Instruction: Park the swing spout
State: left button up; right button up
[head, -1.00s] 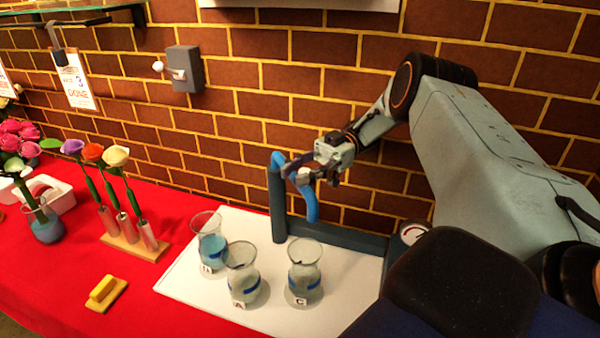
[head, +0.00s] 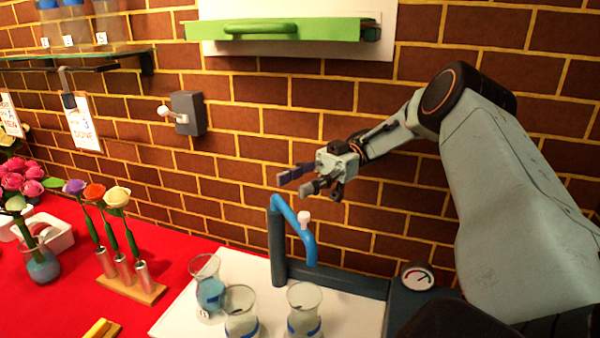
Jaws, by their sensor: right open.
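The swing spout (head: 296,221) is a blue bent tube with a small white knob (head: 304,217). It starts at the top of a dark blue-grey post (head: 276,246), arches to the right and ends pointing down above the white board. My right gripper (head: 292,184) is open and empty, above the spout and apart from it, its fingers pointing left. My left gripper is not in view.
Several glass vases stand on the white board (head: 175,314), including one with blue liquid (head: 209,284). A gauge (head: 417,276) sits right of the post's base. Roses (head: 117,197) stand in a wooden rack at left. A green-handled panel (head: 270,29) is on the brick wall.

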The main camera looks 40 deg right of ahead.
jog(key=shift+w+r, duration=0.2)
jog(key=shift+r, duration=0.7)
jog(key=shift+s, duration=0.1)
